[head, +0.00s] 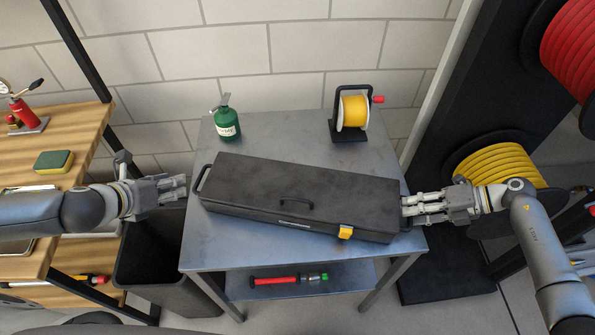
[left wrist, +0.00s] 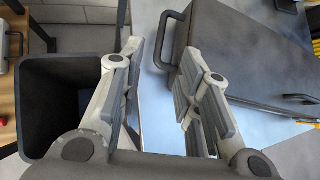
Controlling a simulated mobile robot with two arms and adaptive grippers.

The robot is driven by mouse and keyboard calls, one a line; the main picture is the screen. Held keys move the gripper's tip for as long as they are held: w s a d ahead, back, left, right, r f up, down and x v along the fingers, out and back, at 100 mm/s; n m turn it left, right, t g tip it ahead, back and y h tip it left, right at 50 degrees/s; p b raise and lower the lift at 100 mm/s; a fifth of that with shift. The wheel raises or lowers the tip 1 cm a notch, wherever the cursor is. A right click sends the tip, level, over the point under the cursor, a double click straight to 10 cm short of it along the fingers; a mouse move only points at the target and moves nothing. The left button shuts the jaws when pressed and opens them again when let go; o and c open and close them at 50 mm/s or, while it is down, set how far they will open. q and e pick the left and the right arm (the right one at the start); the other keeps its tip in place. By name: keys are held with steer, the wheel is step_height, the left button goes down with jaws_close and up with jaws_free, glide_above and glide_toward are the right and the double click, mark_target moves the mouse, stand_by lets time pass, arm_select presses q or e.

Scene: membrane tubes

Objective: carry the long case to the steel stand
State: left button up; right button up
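The long black case (head: 290,185) lies at a slant on the grey steel stand (head: 260,255). It has a top handle, an orange-yellow latch and a handle (head: 201,180) at its left end. That end handle also shows in the left wrist view (left wrist: 173,36), just beyond my fingertips. My left gripper (head: 184,188) is open beside the left end; its spread fingers show in the left wrist view (left wrist: 165,90), with nothing between them. My right gripper (head: 405,209) is at the case's right end. Its fingertips partly hide that end, and I cannot tell whether they grip anything.
A green canister (head: 226,124) and a yellow reel (head: 354,112) stand behind the case. A dark bin (head: 155,262) is left of the stand, by wooden shelving (head: 80,150). A black rack (head: 480,90) with cable spools is at right. A red tool (head: 274,281) lies on the lower shelf.

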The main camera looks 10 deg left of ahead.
steer(key=shift+d+r, duration=0.1)
arm_select(q)
steer(key=shift+s+r, duration=0.2)
steer(key=shift+s, duration=0.05)
arm_select(e)
steer(key=v, duration=1.1)
steer(key=shift+d+r, duration=0.2)
steer(key=shift+d, duration=0.15)
steer(key=shift+f, duration=0.1)
